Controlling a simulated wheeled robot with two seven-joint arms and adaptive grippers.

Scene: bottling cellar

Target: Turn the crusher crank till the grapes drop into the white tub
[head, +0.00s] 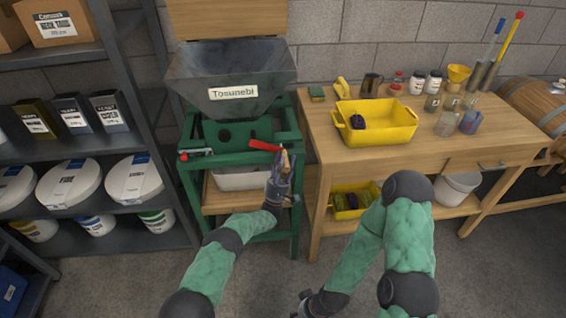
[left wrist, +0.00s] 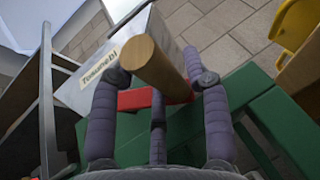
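The crusher has a grey hopper (head: 231,75) labelled "Tosunebi" on a green frame (head: 187,195). I cannot make out grapes in the hopper. Its red crank (head: 265,146) points right and ends in a wooden handle (head: 284,160). In the left wrist view the wooden handle (left wrist: 150,62) stands out from the red crank (left wrist: 140,99) toward the camera. My left gripper (head: 282,168) is at the handle, its fingers spread on both sides with gaps. The white tub (head: 238,181) sits under the crusher; its inside is hidden. My right gripper (head: 306,300) is low at the bottom edge, partly shown.
A wooden bench (head: 440,150) to the right holds a yellow crate (head: 395,128) with a dark bunch, jars and a funnel. Another yellow crate (head: 338,212) and a white bucket (head: 455,190) are beneath. Shelves (head: 90,50) stand left. The floor in front is clear.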

